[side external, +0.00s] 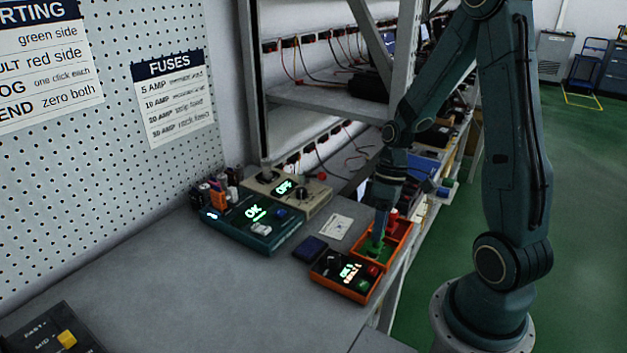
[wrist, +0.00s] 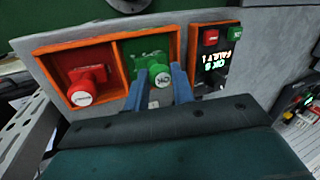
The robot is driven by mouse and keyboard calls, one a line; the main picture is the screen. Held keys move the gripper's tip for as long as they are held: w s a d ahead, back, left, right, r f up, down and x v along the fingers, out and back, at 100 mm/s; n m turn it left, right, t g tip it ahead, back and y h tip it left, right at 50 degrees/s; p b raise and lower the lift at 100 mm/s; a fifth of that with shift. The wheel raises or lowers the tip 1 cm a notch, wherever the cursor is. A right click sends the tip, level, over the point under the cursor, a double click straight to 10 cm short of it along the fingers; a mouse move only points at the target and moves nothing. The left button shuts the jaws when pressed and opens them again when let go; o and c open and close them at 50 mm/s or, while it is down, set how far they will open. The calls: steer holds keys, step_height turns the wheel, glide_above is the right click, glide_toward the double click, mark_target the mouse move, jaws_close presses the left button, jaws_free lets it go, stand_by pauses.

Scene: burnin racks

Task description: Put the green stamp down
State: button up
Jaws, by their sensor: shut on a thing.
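The green stamp (wrist: 160,76), with a white end marked OK, is between the two blue fingers of my gripper (wrist: 161,88), which is shut on it. In the wrist view it is over or in the green compartment of an orange-rimmed tray (wrist: 178,42); I cannot tell whether its base touches the floor. The red stamp (wrist: 83,92) stands in the red compartment beside it. In the side view my gripper (side external: 379,238) reaches down into the tray (side external: 409,236), and the green stamp (side external: 376,247) is partly hidden. The red stamp (side external: 393,215) is behind it.
A counter box (side external: 345,276) with green and red buttons stands right beside the tray, close to the bench edge. A teal tester (side external: 253,222) showing OK, a beige unit (side external: 287,194) showing OFF, a dark pad (side external: 310,249) and a paper card (side external: 336,227) are nearby.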

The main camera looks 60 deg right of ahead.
steer(key=shift+f, duration=0.1)
steer(key=o, duration=0.8)
steer(key=v, duration=1.2)
stand_by(0.3)
